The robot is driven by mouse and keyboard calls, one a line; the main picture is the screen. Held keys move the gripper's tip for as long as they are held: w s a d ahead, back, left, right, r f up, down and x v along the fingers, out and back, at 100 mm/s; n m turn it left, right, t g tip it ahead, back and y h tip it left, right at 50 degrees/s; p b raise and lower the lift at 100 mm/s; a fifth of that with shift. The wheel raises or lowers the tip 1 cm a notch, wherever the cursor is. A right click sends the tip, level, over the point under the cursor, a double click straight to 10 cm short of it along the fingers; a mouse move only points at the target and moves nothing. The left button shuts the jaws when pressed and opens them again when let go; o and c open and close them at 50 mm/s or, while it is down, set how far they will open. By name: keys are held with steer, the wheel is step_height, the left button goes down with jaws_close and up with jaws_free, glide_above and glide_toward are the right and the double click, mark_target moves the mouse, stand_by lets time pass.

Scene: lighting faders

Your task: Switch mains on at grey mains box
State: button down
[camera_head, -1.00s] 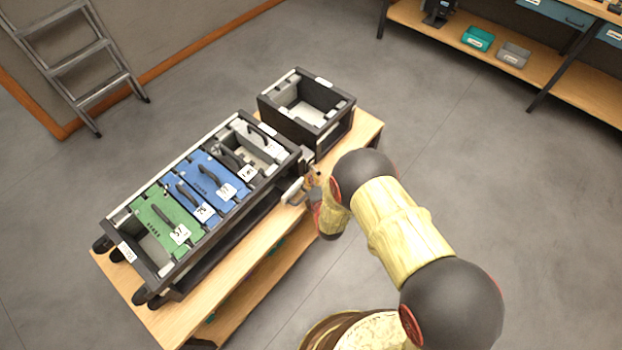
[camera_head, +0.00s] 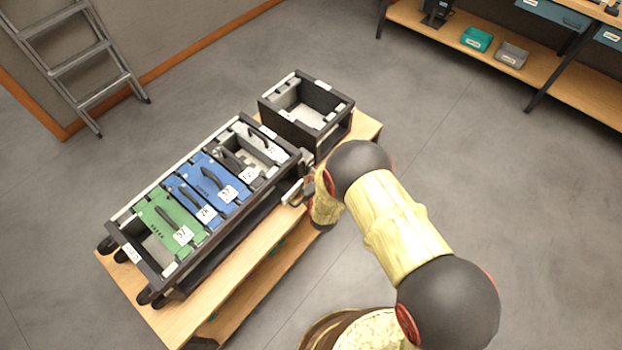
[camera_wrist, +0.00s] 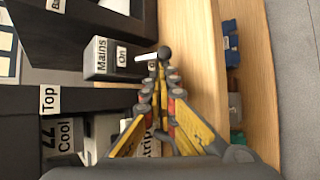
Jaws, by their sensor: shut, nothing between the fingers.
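The grey mains box (camera_wrist: 112,60) is at upper centre left in the wrist view, with "Mains" and "On" labels. A pale lever (camera_wrist: 146,57) with a round dark knob (camera_wrist: 164,52) sticks out from it to the right. My gripper (camera_wrist: 160,72) is shut and empty, with its fingertips right at the knob; I cannot tell whether they touch. In the head view my gripper (camera_head: 308,188) is small and partly hidden by my wrist, close to the end of the fader rack (camera_head: 290,157).
The black rack holds green (camera_head: 170,222) and blue (camera_head: 215,183) modules with handles. An open dark crate (camera_head: 335,117) stands behind it on the wooden bench (camera_head: 240,265). A ladder (camera_head: 85,60) leans at far left. The floor to the right is clear.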

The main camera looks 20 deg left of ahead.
steer(key=shift+r+n+g+h+p, duration=0.3)
steer(key=shift+r+g+h+p, duration=0.2)
steer(key=shift+h+p, duration=0.3)
steer(key=shift+d+r+p, duration=0.1)
steer(key=shift+r+p, duration=0.1)
steer(key=shift+p, duration=0.2)
steer(key=shift+r+p, duration=0.45)
steer(key=shift+r, duration=0.05)
stand_by(1.0)
steer(key=shift+w+r+p, duration=0.1)
steer(key=shift+r+p, duration=0.4)
steer(key=shift+r, duration=0.3)
